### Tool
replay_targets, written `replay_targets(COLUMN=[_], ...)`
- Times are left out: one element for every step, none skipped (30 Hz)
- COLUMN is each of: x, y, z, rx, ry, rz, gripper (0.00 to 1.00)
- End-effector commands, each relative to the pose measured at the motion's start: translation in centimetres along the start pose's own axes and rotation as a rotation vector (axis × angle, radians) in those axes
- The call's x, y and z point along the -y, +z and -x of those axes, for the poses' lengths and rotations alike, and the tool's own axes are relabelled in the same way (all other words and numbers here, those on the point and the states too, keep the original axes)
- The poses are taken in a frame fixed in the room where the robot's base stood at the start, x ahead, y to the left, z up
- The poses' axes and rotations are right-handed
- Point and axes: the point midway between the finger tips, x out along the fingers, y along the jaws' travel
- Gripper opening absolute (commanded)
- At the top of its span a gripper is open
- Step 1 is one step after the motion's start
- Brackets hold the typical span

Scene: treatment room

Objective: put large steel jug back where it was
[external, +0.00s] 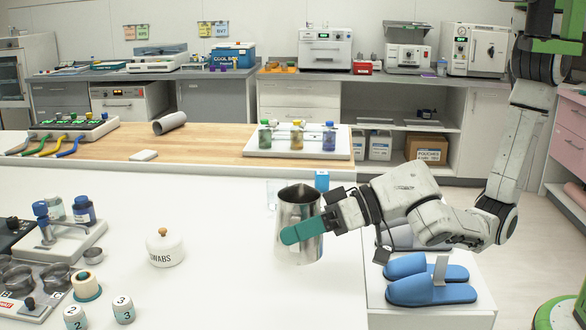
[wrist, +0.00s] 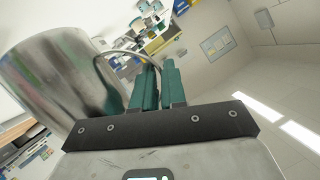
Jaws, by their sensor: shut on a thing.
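The large steel jug (external: 295,207) is upright at the right side of the white table, with its open top up. I cannot tell whether its base touches the table. My gripper (external: 303,231) reaches in from the right, with a teal finger across the front of the jug. In the wrist view the jug (wrist: 62,75) fills the left side, and its thin curved handle (wrist: 103,54) runs to the teal fingers. The fingers of my gripper (wrist: 157,84) are close together, shut on the handle. The grip point itself is mostly hidden.
Left of the jug stands a white swabs jar (external: 166,248). Behind it are a blue box (external: 322,180) and a white tray (external: 340,148) with several bottles. Blue slippers (external: 432,288) lie on a lower surface at right. The table between jar and jug is clear.

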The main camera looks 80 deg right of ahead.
Motion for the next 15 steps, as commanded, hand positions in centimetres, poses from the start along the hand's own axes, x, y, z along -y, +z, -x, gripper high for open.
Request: replay_targets(x=[0.1,-0.2,-0.4,-0.5,-0.6,-0.7,-0.8,-0.9,-0.9,-1.0,-1.0,-1.1,-1.1,-1.1,-1.2], y=[0.0,0.6,1.1,1.4,1.7,2.0,2.3,2.5,2.8,2.9,3.0,3.1,3.2,3.3,3.4], z=[-1.2,-1.8,-2.6,-3.1,-3.7,-4.3,-4.8,-5.2,-5.6,-5.9,-6.1,-6.3,-6.5,-6.6,-6.8], rx=[-0.001,0.0,0.0,0.001,0.0,-0.001,-0.001,-0.001,-0.001,-0.001,-0.002,-0.003,-0.003,-0.003,-0.003], ry=[0.002,0.002,0.003,0.002,0.002,0.002,0.002,0.001,0.0,0.0,0.0,-0.001,-0.001,0.0,0.0], rz=[0.002,0.002,0.002,0.002,0.001,0.002,0.002,0.001,0.001,0.001,0.0,0.0,0.0,0.001,0.001], gripper=[0.0,0.0,0.0,0.0,0.0,0.0,0.0,0.0,0.0,0.0,0.0,0.0,0.0,0.0,0.0])
